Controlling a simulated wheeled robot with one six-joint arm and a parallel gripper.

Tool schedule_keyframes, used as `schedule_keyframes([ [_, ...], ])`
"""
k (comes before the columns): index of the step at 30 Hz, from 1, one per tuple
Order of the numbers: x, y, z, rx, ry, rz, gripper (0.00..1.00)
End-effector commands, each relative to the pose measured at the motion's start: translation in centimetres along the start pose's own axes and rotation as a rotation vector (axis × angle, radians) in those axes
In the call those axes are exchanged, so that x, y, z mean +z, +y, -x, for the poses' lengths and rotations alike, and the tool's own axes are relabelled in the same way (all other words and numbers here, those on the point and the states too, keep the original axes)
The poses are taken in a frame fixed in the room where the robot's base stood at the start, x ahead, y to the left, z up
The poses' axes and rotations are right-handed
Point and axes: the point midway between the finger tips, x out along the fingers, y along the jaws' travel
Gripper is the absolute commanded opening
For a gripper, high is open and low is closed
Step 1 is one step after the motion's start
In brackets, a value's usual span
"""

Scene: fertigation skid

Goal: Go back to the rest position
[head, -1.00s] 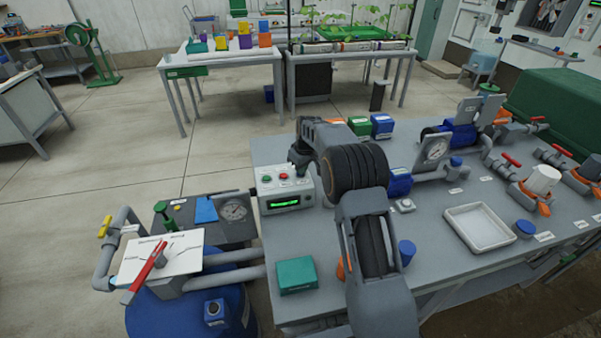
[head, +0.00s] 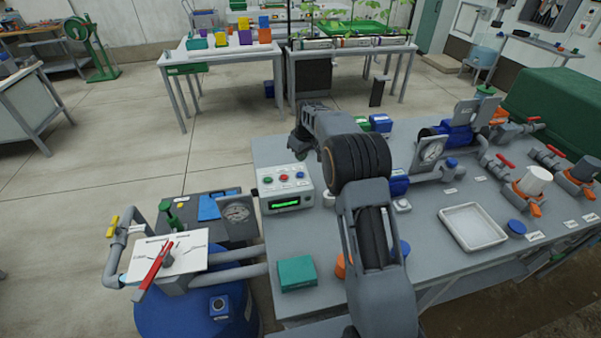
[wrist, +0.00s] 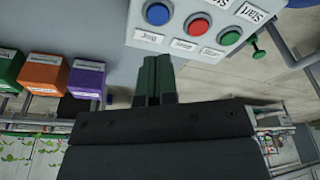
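My gripper (head: 298,154) is behind and just above the far edge of the grey control box (head: 287,192) in the head view, partly hidden by my own wrist. In the wrist view my gripper (wrist: 154,72) shows two dark green fingers side by side, shut with nothing seen between them. The control box (wrist: 205,15) is at the top of the wrist view with blue, red and green buttons. The fingertips appear close to its lower edge, and I see no contact. My arm reaches over the bench in the head view.
The grey bench (head: 420,235) holds a white tray (head: 472,227), a teal box (head: 297,273), pumps and valves. A blue tank (head: 190,312) with a red-handled valve (head: 153,266) stands at left. Open floor lies beyond the bench.

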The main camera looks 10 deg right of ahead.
Motion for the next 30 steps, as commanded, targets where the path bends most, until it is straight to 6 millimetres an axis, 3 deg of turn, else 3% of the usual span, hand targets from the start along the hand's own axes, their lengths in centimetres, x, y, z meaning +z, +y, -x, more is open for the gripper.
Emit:
schedule_keyframes([
  [14,0.0,0.1,-0.1,0.005,0.003,-0.066,0.00],
  [17,2.4,-0.9,-2.5,-0.017,-0.062,-0.156,0.00],
  [20,5.2,-2.4,-1.9,-0.018,-0.106,-0.241,0.00],
  [30,15.9,-9.6,6.7,0.039,-0.120,-0.459,0.00],
])
